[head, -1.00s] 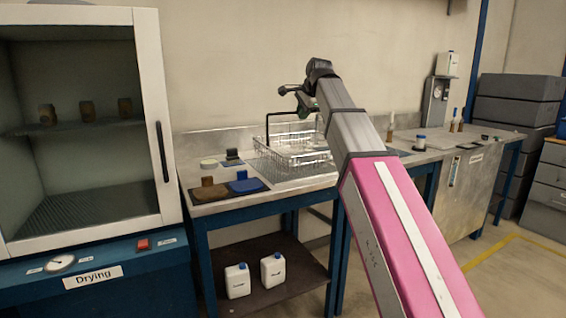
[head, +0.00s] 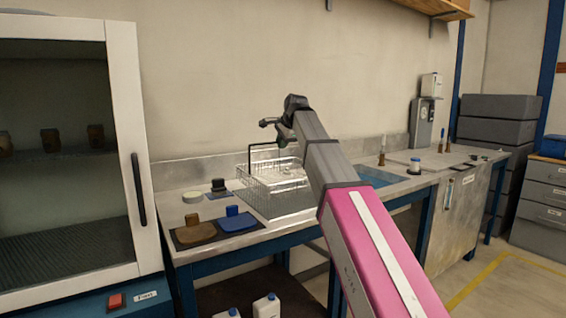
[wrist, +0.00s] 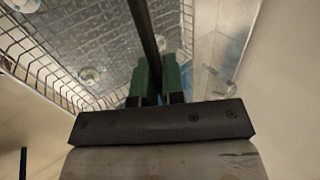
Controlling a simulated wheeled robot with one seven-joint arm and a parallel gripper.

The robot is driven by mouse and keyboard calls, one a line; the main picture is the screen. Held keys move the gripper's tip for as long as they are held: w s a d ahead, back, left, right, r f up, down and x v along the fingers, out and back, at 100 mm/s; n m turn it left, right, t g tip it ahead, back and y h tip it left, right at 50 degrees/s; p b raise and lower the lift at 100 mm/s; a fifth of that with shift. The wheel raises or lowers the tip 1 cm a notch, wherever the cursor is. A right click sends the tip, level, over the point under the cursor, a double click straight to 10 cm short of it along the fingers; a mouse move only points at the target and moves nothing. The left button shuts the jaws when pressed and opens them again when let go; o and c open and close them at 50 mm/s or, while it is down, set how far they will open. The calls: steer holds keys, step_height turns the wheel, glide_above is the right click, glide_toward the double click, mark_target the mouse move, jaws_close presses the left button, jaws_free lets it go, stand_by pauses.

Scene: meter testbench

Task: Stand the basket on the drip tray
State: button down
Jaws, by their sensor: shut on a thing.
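The basket (head: 268,180) is a clear-looking wire basket with a black arched handle (head: 251,158). In the head view it is upright over the drip tray (head: 283,210), a ridged grey metal plate on the bench. I cannot tell whether its base touches the tray. My gripper (head: 284,134) is above the basket, partly hidden by my arm. In the wrist view, the green fingers (wrist: 156,82) are closed on the dark handle bar, with the basket's wire mesh (wrist: 50,65) below. My arm hides part of the basket's right side.
A glass-fronted drying cabinet (head: 70,150) stands at left.

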steer(key=shift+w+d+f, duration=0.1)
steer(key=shift+w+f, duration=0.85)
steer(key=shift+f, duration=0.3)
steer(key=shift+w+f, duration=0.9)
steer(key=shift+f, duration=0.3)
steer(key=shift+w+d+f, duration=0.1)
steer(key=shift+w+f, duration=0.85)
steer(key=shift+f, duration=0.3)
steer(key=c, duration=1.2)
jaws_free()
steer(key=v, duration=1.2)
